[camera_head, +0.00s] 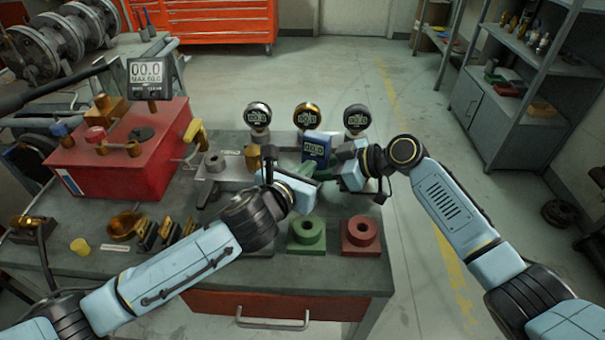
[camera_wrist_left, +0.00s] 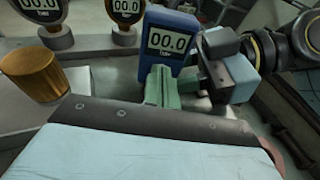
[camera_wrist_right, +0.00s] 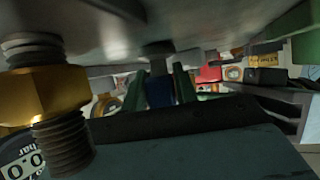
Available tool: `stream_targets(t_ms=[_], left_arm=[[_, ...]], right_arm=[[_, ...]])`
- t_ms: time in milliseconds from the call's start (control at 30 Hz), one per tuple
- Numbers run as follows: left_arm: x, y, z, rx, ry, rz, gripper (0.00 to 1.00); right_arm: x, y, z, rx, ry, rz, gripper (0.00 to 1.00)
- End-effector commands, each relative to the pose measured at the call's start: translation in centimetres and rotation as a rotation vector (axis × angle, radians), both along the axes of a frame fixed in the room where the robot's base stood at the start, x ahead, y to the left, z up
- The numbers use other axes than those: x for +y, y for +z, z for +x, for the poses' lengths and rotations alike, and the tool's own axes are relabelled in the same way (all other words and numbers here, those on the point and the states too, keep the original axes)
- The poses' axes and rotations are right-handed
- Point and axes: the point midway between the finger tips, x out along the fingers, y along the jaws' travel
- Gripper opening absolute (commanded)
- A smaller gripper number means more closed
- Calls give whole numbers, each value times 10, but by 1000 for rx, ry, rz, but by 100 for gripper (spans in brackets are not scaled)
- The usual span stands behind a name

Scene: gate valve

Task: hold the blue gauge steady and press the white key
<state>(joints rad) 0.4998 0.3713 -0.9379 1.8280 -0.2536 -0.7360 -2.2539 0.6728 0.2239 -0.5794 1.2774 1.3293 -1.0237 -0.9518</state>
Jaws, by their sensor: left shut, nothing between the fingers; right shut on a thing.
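The blue gauge (camera_head: 315,144) stands upright on the bench with its display reading 00.0. It also shows in the left wrist view (camera_wrist_left: 170,40). My right gripper reaches it from the right and is shut on it; its green fingers flank the blue body in the right wrist view (camera_wrist_right: 160,92). My left gripper (camera_wrist_left: 160,86) is shut and empty, its green fingertips close in front of the gauge's lower face. I cannot tell whether they touch it. The white key is not visible; the left fingers cover the lower face.
Three round gauges, dark (camera_head: 258,116), brass (camera_head: 306,115) and black (camera_head: 357,119), stand behind the blue one. A green ring block (camera_head: 306,234) and a red one (camera_head: 361,236) sit in front. A red box (camera_head: 120,150) stands at left.

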Motion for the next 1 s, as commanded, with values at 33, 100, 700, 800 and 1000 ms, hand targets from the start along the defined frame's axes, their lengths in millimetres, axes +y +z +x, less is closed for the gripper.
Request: stream_targets(t_ms=[33,100,700,800,1000], left_arm=[[1,-1,3,2,5,3,0],[1,-2,3,4,5,2,0],[20,-3,-40,2,3,3,0],[28,3,-58,0,2,2,0],[44,14,-93,0,2,2,0]], right_arm=[[5,-1,-4,5,15,1,17],[5,-1,-5,6,18,2,17],[7,-1,-6,7,22,3,14],[6,-1,-5,6,18,3,14],[5,-1,-4,5,15,1,14]])
